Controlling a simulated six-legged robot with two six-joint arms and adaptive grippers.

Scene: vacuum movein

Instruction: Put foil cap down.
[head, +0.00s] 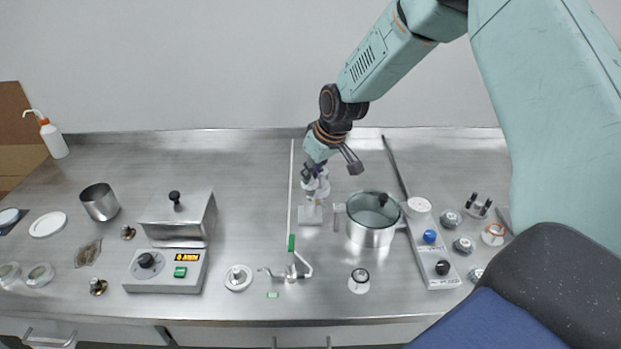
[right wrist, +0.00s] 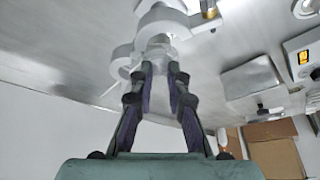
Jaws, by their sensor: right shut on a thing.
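My right gripper (head: 313,172) reaches down from the upper right to the middle of the bench. In the right wrist view its two fingers (right wrist: 159,70) are close together, shut on a small pale grey piece (right wrist: 157,42), which I take to be the foil cap. It is partly hidden by the fingertips, and its foil surface is not clear. White and grey round parts of a small stand (head: 311,214) are right below the gripper. I cannot tell whether the held piece touches them. My left gripper is not in view.
A steel pot (head: 371,237) stands close to the right of the gripper. A white panel with knobs (head: 433,250) is beyond it. A control box (head: 165,270), a lidded metal box (head: 178,215) and a steel beaker (head: 99,202) stand left. The bench (head: 250,170) behind is mostly clear.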

